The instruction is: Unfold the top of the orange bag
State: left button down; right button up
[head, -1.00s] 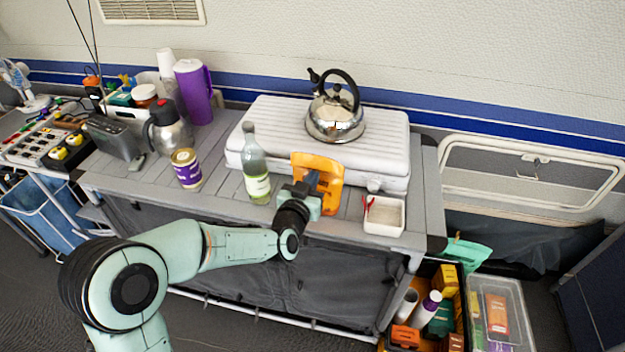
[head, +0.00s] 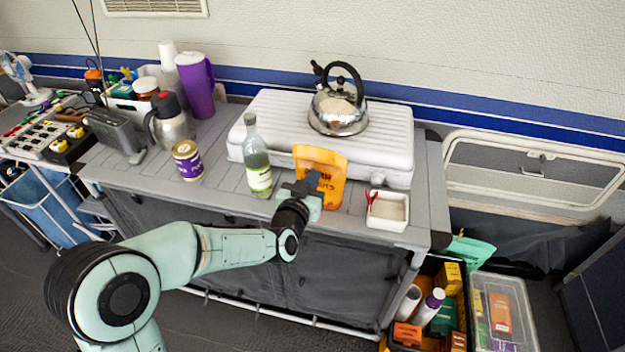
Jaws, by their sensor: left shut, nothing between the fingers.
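The orange bag (head: 327,163) stands upright on the grey table, against the front of the white case. Its upper part shows as a flat orange panel with dark print. My left gripper (head: 313,181) is in front of the bag's lower left part, its fingers shut with nothing between them. I cannot tell whether the fingertips touch the bag. The gripper hides part of the bag's lower left front. My right gripper is not in view.
A glass bottle (head: 256,160) stands just left of the bag. A white tray (head: 387,222) with a red-handled item sits to the right. A kettle (head: 338,106) rests on the white case (head: 280,112) behind. Bare tabletop (head: 225,170) lies left of the bottle.

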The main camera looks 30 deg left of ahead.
pick_arm(q)
jog(key=shift+w, duration=0.1)
dwell(0.3)
jog(key=shift+x, duration=1.05)
jog(key=shift+r, duration=0.1)
jog(key=shift+r, duration=0.1)
jog(key=shift+r+p, duration=1.35)
jog(key=shift+r, duration=0.95)
jog(key=b, duration=0.1)
send_near(320, 152)
jog(key=shift+w+a+r, duration=0.15)
jog(key=shift+w+r, duration=0.2)
jog(key=shift+r, duration=0.25)
